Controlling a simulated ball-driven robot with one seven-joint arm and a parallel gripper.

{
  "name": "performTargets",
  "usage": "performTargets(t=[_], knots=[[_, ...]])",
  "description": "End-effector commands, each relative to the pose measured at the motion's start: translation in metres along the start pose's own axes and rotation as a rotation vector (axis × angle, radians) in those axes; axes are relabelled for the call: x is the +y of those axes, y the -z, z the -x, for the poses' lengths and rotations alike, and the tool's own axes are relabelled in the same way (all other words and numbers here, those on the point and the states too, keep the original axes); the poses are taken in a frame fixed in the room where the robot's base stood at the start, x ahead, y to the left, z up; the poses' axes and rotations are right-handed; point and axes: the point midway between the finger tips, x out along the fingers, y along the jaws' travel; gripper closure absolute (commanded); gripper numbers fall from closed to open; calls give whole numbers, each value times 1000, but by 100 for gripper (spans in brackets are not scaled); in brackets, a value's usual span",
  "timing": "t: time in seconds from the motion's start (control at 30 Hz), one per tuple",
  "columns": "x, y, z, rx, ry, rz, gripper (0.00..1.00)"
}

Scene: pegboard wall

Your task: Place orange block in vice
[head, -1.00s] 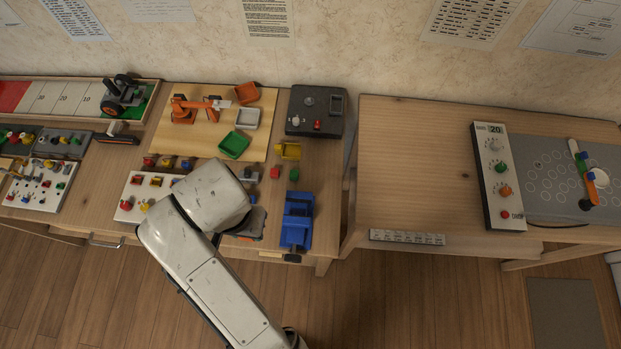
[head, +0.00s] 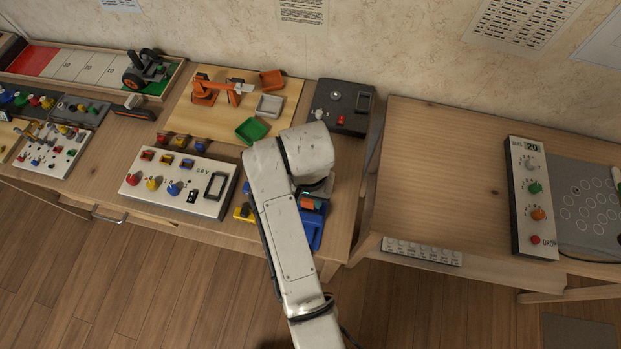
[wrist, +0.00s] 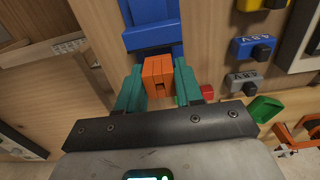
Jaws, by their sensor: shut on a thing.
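The orange block (wrist: 158,75) is between the two teal fingers of my gripper (wrist: 158,82) in the wrist view, and the gripper is shut on it. The blue vice (wrist: 150,32) lies just beyond the block in that view. I cannot tell whether block and vice touch. In the head view my gripper (head: 311,197) is over the far end of the vice (head: 313,230), and a bit of orange shows below it. My arm hides part of the vice there.
A white panel (head: 177,182) with coloured knobs lies left of my arm. A green tray (head: 251,130) and a dark box (head: 343,106) stand behind it. A red block (wrist: 207,92) is close beside the right finger. The right table (head: 440,165) has clear room.

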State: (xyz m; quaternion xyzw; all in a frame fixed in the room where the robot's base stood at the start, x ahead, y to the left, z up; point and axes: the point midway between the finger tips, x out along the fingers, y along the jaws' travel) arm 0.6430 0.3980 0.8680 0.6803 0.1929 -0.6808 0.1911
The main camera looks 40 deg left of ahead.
Motion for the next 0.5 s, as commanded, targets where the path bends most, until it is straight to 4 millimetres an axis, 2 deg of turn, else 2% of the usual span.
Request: performTargets(t=[0.3,0.5], knots=[[4,4,-34,-2,-1,0,93],[4,4,-37,1,0,0,93]])
